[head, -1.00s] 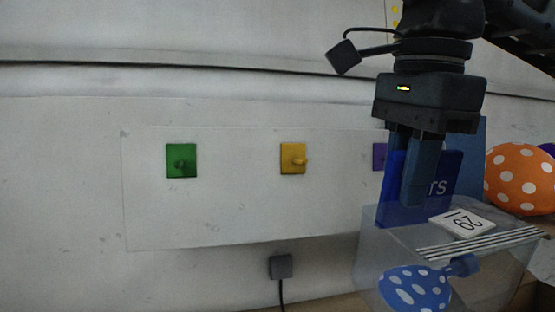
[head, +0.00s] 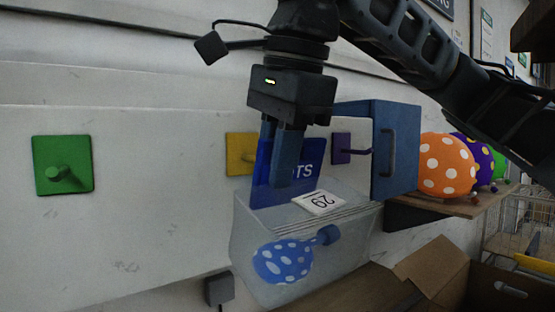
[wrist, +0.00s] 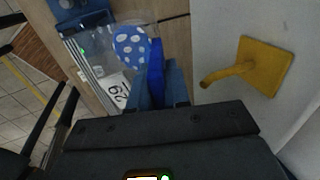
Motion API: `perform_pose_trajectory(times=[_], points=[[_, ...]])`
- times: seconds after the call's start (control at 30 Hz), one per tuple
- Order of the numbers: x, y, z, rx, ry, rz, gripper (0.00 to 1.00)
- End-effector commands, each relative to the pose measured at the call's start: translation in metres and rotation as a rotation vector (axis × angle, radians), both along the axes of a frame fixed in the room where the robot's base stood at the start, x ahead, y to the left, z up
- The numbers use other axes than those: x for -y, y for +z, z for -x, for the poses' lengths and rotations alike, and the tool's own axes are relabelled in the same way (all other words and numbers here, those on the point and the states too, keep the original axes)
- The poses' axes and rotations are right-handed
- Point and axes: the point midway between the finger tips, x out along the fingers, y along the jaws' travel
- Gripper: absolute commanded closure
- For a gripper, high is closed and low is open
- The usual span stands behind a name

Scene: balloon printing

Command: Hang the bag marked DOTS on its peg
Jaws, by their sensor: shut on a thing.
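The bag (head: 290,255) is clear, with a blue header whose visible letters end in "TS", a white "29" tag and a blue dotted balloon. My gripper (head: 287,178) is shut on its blue header (head: 262,180), and the bag hangs below. The bag also shows in the wrist view (wrist: 104,72), below my gripper (wrist: 160,90). On the wall are a green peg (head: 63,168), a yellow peg (head: 240,150) partly hidden by my gripper and bag, and a purple peg (head: 345,149) just right of the header. In the wrist view the yellow peg (wrist: 245,68) stands right of my gripper, apart from it.
A blue cabinet (head: 397,150) with a handle juts from the wall right of the purple peg. An orange dotted balloon (head: 447,163) and others sit on a shelf. An open cardboard box (head: 432,268) stands below right. The wall between green and yellow pegs is clear.

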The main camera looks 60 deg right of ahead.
Motion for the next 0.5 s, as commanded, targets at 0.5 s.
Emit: perform_pose_trajectory(times=[0.5], points=[[0.012, -0.005, -0.030, -0.002, 0.000, -0.001, 1.00]])
